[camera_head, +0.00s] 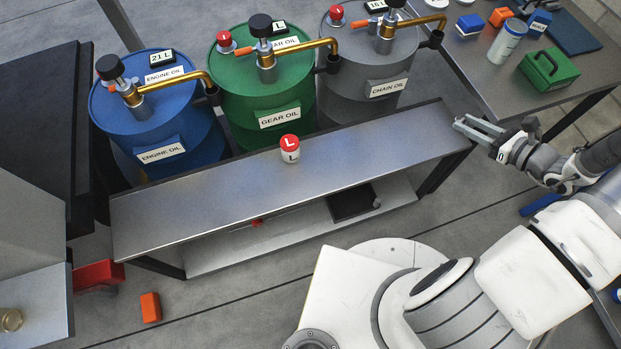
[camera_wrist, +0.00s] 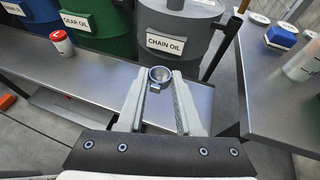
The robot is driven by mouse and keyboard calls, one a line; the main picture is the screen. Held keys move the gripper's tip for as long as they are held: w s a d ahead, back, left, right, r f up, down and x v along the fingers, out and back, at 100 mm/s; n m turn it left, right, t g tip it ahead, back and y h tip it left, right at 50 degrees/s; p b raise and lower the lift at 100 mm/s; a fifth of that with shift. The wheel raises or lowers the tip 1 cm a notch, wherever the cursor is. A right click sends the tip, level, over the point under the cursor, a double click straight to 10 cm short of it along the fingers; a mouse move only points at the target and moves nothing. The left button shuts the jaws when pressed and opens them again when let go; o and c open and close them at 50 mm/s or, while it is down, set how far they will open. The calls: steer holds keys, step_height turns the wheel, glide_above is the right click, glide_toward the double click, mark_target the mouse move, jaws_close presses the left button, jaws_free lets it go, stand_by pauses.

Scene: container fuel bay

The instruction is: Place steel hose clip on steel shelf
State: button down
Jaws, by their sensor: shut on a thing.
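My gripper (camera_head: 464,124) is at the right end of the long steel shelf (camera_head: 220,192), which stands in front of the drums. In the wrist view my gripper (camera_wrist: 160,88) is shut on the steel hose clip (camera_wrist: 160,76), a small ring with a bluish rim, held between the fingertips. The clip appears against the right end of the steel shelf (camera_wrist: 105,73) and the grey drum behind. I cannot tell how high above the top it is. In the head view the clip is too small to make out clearly.
A red-lidded white jar (camera_head: 290,149) stands mid-shelf. Blue (camera_head: 150,110), green (camera_head: 262,95) and grey (camera_head: 365,75) oil drums with brass taps line the back edge. A side table (camera_head: 470,75) with containers is at right. The shelf top beside the jar is clear.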

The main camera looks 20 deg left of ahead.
steer(key=d+f+b, duration=0.3)
steer(key=f+b, duration=0.1)
steer(key=f, duration=0.3)
steer(key=b, duration=0.5)
glide_above(416, 146)
step_height(416, 146, down, 7)
steer(key=shift+f, duration=0.1)
steer(key=shift+w+f+b, duration=0.1)
steer(key=shift+f+b, duration=0.65)
steer(key=shift+f, duration=1.15)
steer(key=shift+f, duration=0.15)
steer(key=c, duration=0.6)
jaws_free()
